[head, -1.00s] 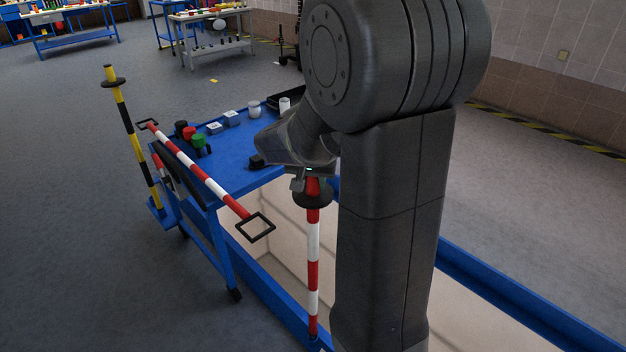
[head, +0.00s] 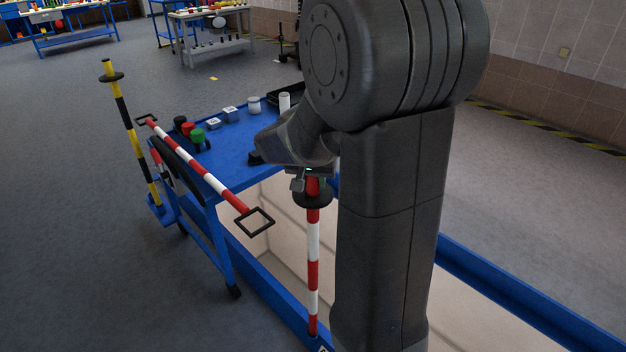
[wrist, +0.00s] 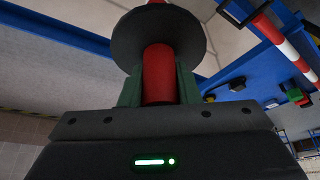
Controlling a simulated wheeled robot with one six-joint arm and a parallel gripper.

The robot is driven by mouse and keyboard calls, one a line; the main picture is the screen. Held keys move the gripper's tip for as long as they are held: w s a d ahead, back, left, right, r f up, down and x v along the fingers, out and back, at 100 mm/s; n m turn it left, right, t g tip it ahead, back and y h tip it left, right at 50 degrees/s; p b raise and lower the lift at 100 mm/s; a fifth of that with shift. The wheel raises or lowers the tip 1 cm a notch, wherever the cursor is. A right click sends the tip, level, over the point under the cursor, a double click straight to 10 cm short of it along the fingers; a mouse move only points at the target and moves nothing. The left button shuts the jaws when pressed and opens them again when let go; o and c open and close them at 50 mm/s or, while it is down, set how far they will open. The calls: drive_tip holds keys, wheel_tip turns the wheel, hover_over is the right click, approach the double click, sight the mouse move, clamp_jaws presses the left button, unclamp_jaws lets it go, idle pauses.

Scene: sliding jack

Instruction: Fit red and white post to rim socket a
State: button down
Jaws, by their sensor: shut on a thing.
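The red and white post (head: 313,256) stands upright below my gripper (head: 313,180), with a black collar (head: 313,197) near its top. My gripper is shut on the post's red top end, just above the collar in the head view. In the wrist view the fingers of my gripper (wrist: 158,85) close on both sides of the red part (wrist: 158,72), beside the round black collar (wrist: 158,38). The post's lower end meets the blue rim (head: 270,290) of the pit. I cannot tell whether it is seated in a socket.
A blue cart (head: 232,150) stands left, carrying a red and white bar (head: 195,165) with black square ends, red and green knobs, and white pieces. A yellow and black post (head: 125,110) stands beside it. The open pit (head: 470,300) lies right of the rim.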

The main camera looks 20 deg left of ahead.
drive_tip(key=shift+f+b, duration=0.85)
drive_tip(key=shift+f, duration=0.15)
drive_tip(key=c, duration=1)
unclamp_jaws()
drive_tip(key=p+v, duration=0.2)
drive_tip(key=v, duration=1.1)
drive_tip(key=shift+s+r, duration=0.2)
drive_tip(key=shift+r, duration=0.15)
drive_tip(key=shift+f, duration=0.1)
